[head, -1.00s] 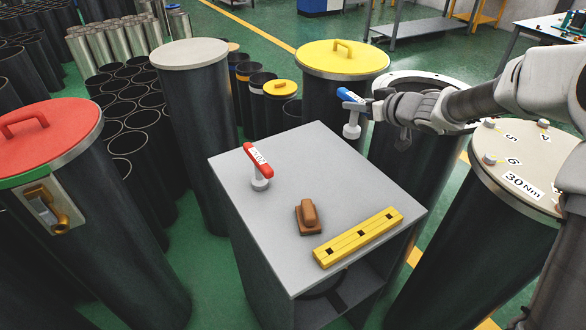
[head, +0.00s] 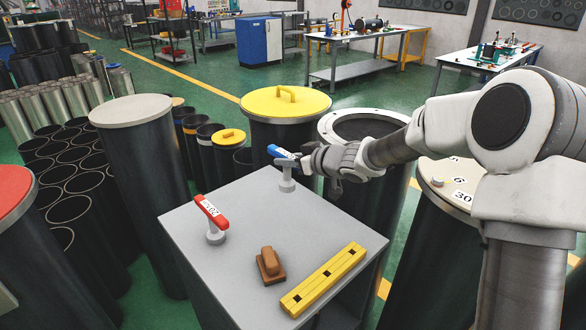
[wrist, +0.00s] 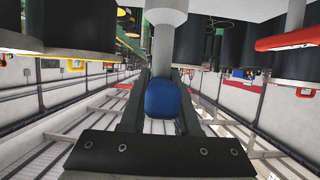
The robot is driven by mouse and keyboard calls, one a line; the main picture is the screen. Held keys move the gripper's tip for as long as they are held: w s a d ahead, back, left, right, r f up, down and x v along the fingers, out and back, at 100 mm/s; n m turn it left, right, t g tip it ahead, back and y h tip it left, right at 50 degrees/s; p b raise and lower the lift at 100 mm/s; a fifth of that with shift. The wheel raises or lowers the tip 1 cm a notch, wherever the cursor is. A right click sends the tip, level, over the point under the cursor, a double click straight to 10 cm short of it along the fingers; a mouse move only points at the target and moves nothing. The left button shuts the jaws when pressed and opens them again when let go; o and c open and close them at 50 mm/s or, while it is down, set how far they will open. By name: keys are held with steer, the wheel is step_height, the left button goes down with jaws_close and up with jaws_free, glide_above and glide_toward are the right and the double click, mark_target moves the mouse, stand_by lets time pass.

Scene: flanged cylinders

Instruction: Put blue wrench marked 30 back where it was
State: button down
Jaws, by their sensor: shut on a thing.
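The blue wrench (head: 283,152) has a white label, whose number I cannot read, and a grey stem with a round foot. It is upright at the far corner of the grey cabinet top (head: 230,260). I cannot tell whether its foot touches the top. My gripper (head: 300,163) is shut on its blue handle from the right. In the wrist view the blue handle end (wrist: 161,99) sits between my two fingers, with the grey stem running up the picture. A red wrench (head: 211,212) with a white label stands near the cabinet's left edge.
A brown block with a handle (head: 269,265) and a yellow bar (head: 323,278) lie on the cabinet top. Tall cylinders stand close around: yellow-lidded (head: 285,103), grey-lidded (head: 143,109), open-flanged (head: 365,125), and one with a numbered lid (head: 446,178) under my arm.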

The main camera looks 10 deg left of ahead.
steer(key=a+f+b, duration=0.1)
steer(key=a+f, duration=0.1)
steer(key=a+f+b, duration=0.1)
steer(key=a+f, duration=0.2)
steer(key=s+a+f+b, duration=0.1)
steer(key=a+f, duration=0.1)
steer(key=f, duration=0.1)
steer(key=shift+a, duration=0.25)
steer(key=shift+f+b, duration=0.3)
steer(key=shift+f, duration=0.05)
steer(key=c, duration=0.6)
jaws_free()
steer(key=shift+c, duration=0.2)
steer(key=p+v, duration=0.2)
steer(key=v, duration=1.5)
steer(key=shift+s+d, duration=0.2)
